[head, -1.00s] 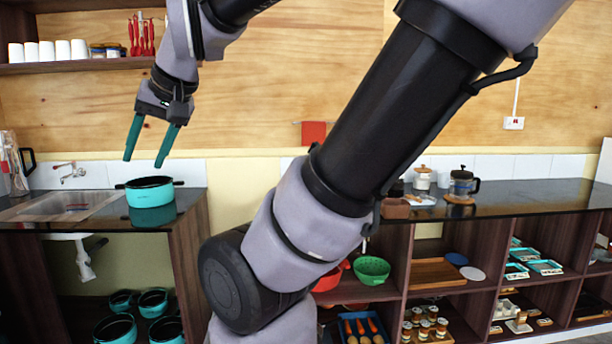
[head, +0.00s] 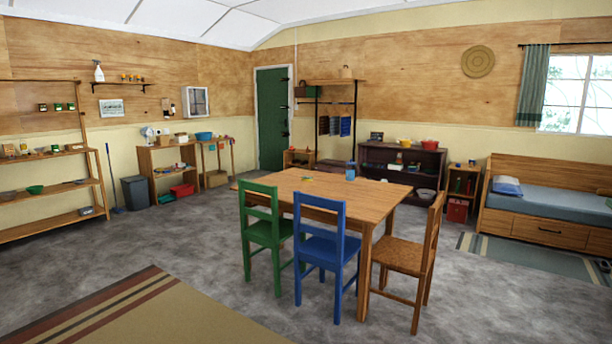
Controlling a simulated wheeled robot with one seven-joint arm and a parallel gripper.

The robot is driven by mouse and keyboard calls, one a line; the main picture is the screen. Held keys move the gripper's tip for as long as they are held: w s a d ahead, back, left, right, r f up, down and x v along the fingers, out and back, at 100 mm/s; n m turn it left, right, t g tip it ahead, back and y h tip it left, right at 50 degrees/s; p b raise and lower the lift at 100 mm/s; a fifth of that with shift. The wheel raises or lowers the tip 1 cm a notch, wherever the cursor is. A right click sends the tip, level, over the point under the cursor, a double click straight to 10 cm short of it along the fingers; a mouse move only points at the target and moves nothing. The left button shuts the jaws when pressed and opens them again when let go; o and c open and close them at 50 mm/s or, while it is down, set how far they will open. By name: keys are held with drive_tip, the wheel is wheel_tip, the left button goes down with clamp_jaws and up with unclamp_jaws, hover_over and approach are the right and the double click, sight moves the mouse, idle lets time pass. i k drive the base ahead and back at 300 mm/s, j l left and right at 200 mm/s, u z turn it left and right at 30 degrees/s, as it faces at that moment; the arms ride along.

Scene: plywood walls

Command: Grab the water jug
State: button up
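I cannot make out a water jug for certain. A small blue vessel (head: 350,172) stands upright on the wooden table (head: 325,192), near its far side; it is too small to tell whether it is a jug. A small greenish item lies on the table to its left. My gripper and arm are out of view.
Green (head: 263,228), blue (head: 321,245) and brown (head: 413,262) chairs stand around the table. A striped rug (head: 150,308) lies at front left. Shelves (head: 50,186) and a dark bin (head: 136,192) line the left wall. A bed (head: 550,206) is at right. Grey floor is open.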

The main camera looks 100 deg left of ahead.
sight(350, 170)
drive_tip(key=u, duration=3.05)
drive_tip(key=i+l+z, duration=0.6)
drive_tip(key=i+z, duration=0.2)
drive_tip(key=i, duration=0.15)
drive_tip(key=i+z, duration=0.4)
drive_tip(key=i, duration=0.8)
drive_tip(key=i+u, duration=0.1)
drive_tip(key=i, duration=0.65)
drive_tip(key=i+l, duration=0.15)
drive_tip(key=i, duration=1.45)
drive_tip(key=i+l+u, duration=0.1)
drive_tip(key=i, duration=0.65)
drive_tip(key=i+j+u, duration=0.1)
drive_tip(key=i+u, duration=0.15)
drive_tip(key=i, duration=0.3)
drive_tip(key=i+u, duration=0.25)
drive_tip(key=i, duration=0.3)
drive_tip(key=i+l+u, duration=0.1)
drive_tip(key=i+u, duration=0.15)
drive_tip(key=i, duration=0.3)
drive_tip(key=i+l+u, duration=0.25)
drive_tip(key=i, duration=0.25)
drive_tip(key=i+u, duration=0.25)
drive_tip(key=i, duration=0.35)
drive_tip(key=i+u, duration=0.25)
drive_tip(key=i, duration=0.35)
drive_tip(key=i+l+u, duration=0.2)
drive_tip(key=i, duration=0.35)
